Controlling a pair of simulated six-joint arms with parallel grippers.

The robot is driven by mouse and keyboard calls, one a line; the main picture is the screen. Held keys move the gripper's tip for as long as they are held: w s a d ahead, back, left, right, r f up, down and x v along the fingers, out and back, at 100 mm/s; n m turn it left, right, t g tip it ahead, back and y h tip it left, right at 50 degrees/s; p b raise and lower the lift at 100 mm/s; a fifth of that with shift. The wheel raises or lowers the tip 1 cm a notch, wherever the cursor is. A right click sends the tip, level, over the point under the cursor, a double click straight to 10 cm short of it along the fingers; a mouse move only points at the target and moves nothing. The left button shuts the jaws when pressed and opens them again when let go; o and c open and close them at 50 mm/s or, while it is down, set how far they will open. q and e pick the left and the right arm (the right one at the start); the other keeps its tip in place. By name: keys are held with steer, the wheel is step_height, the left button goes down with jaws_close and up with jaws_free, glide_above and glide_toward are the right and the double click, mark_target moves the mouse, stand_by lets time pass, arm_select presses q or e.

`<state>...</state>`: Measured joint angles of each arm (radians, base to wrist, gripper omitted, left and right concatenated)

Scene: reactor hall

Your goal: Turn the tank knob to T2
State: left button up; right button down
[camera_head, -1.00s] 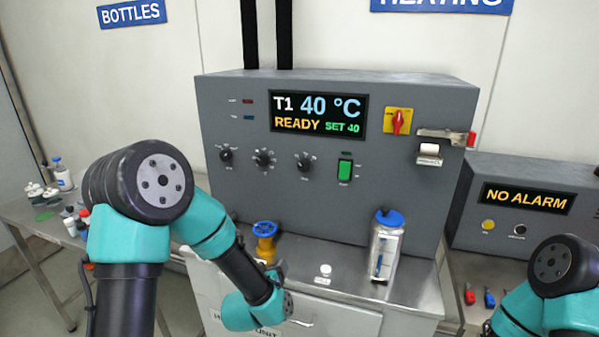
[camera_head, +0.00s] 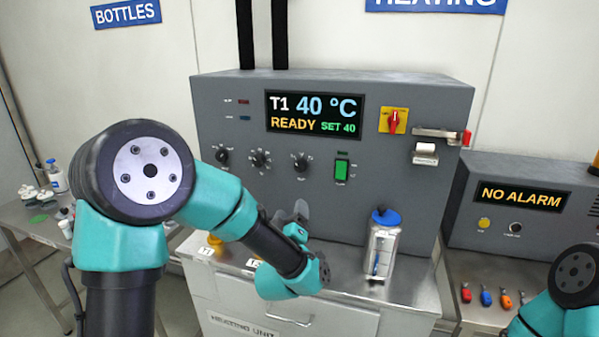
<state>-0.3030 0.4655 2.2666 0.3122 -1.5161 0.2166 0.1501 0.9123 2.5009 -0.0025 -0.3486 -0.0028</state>
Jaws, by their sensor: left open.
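The grey heating unit (camera_head: 381,185) has three black knobs in a row: a left knob (camera_head: 221,156), a middle knob (camera_head: 259,159) and a right knob (camera_head: 300,164). Their labels are too small to read, so I cannot tell which is the tank knob. The display (camera_head: 314,114) reads T1, 40 °C, READY, SET 40. My left gripper (camera_head: 300,211) is open in front of the panel, below the right knob and apart from it. My left wrist partly hides it. My right gripper is out of view; only part of that arm shows at the right edge.
A blue-capped bottle (camera_head: 383,246) stands on the bench right of my left gripper. A green switch (camera_head: 342,169) and a red-and-yellow rotary switch (camera_head: 394,120) are on the panel. A yellow item (camera_head: 214,240) is mostly hidden behind my left arm.

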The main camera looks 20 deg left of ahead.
mark_target(300, 168)
arm_select(q)
steer(key=x, duration=1.6)
steer(key=shift+w+r, duration=0.1)
steer(key=shift+w, duration=0.1)
steer(key=c, duration=0.9)
